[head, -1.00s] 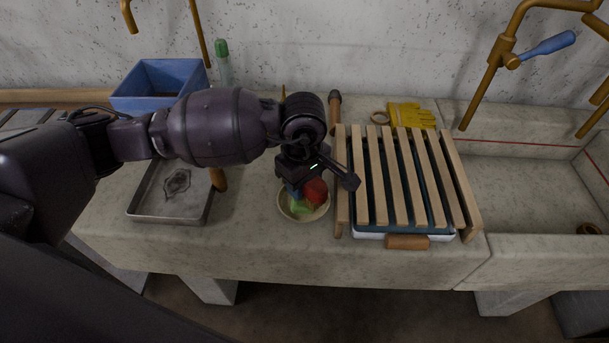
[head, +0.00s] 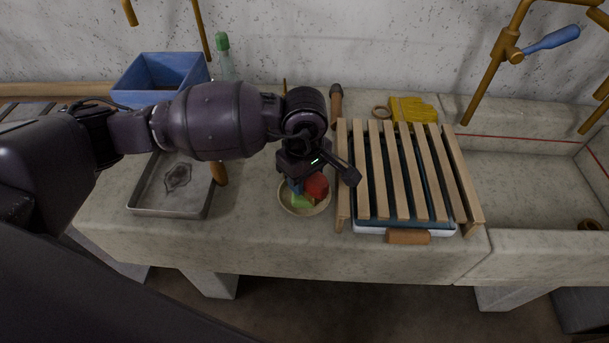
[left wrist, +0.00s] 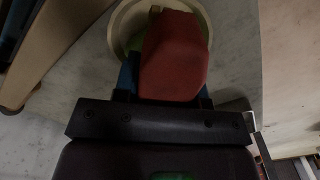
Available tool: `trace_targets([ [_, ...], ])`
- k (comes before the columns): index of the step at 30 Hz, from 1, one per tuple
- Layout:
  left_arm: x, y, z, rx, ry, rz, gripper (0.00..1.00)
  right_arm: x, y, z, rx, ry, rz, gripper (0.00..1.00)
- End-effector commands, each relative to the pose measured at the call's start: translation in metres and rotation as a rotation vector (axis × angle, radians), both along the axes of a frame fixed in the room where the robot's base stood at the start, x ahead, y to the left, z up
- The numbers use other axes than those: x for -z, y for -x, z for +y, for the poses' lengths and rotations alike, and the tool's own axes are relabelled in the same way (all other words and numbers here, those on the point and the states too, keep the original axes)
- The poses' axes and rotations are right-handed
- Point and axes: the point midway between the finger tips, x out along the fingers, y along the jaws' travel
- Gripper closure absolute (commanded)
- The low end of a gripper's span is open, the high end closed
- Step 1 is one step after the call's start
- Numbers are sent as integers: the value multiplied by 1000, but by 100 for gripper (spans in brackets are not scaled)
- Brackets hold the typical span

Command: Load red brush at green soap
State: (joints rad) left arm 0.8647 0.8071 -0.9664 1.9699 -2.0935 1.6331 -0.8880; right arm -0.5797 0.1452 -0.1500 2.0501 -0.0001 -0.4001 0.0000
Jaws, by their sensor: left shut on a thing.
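The red brush (head: 316,187) shows as a red block at my left gripper (head: 304,182). It also fills the middle of the left wrist view (left wrist: 173,60). My left gripper is shut on it, with blue at the finger ends, and holds it over a small round pale bowl (head: 288,207). The green soap (head: 302,201) is in the bowl, just below the red brush. I cannot tell whether the two touch. The bowl's rim (left wrist: 119,32) also shows behind the brush in the left wrist view. My right gripper is not in view.
A slatted wooden rack (head: 392,180) stands close on the right of the bowl. A metal tray (head: 150,190) lies to the left. The bench front below the bowl is clear.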

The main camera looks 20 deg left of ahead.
Motion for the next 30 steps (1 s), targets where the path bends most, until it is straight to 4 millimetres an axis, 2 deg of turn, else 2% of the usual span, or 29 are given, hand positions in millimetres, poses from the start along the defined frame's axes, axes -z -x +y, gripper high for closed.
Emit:
trace_targets([
  [17,6,0,0,0,0,-1,81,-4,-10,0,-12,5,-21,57],
  [30,7,0,0,0,0,-1,81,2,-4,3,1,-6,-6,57],
])
